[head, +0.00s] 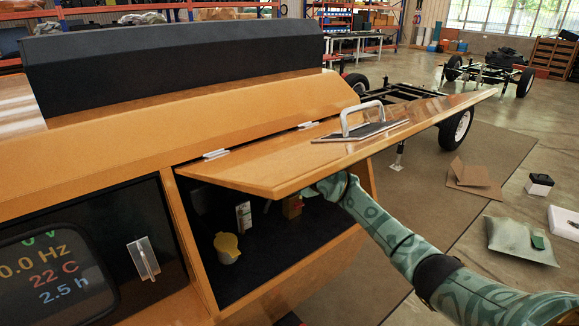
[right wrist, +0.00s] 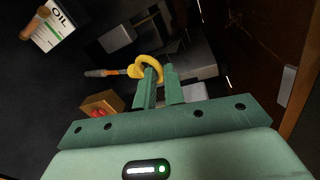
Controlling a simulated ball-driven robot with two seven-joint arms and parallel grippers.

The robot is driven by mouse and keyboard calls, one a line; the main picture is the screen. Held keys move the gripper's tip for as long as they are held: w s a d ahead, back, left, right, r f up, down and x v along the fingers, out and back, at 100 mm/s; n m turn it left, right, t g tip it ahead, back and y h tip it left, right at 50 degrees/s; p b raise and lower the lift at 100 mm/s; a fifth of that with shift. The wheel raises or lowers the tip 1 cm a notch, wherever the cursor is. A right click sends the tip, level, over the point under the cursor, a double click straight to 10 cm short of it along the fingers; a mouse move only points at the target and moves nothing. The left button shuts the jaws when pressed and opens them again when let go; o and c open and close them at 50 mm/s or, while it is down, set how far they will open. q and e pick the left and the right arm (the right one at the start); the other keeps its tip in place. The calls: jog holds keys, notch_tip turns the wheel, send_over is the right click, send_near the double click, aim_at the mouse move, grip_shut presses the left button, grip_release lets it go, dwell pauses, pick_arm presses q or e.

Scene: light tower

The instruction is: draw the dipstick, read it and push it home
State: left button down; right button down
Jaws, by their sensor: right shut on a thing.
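The yellow ring (right wrist: 150,66) of the dipstick is at my right gripper's fingertips in the right wrist view. My right gripper (right wrist: 160,82) is shut on this ring. A short grey and orange rod (right wrist: 105,72) with a yellow end lies just left of the ring; I cannot tell whether they are joined. In the head view my right arm reaches under the raised orange door (head: 290,160) into the dark engine bay (head: 265,245), and the fingertips are hidden there. An oil label (right wrist: 53,27) shows at upper left in the wrist view. My left gripper is out of view.
The raised door with its grey handle (head: 355,118) hangs close above my right arm. A yellow cap (head: 228,245) stands at the bay's left. A yellowish box (right wrist: 102,105) is left of my fingers, and a brown wall (right wrist: 285,60) rises at right.

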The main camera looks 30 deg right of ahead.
jog(key=shift+d+f, duration=0.1)
jog(key=shift+f, duration=0.05)
jog(key=c, duration=1.5)
grip_release()
jog(key=shift+d, duration=0.1)
jog(key=shift+s, duration=0.1)
jog(key=p+v, duration=0.6)
jog(key=v, duration=1)
jog(key=shift+p, duration=0.4)
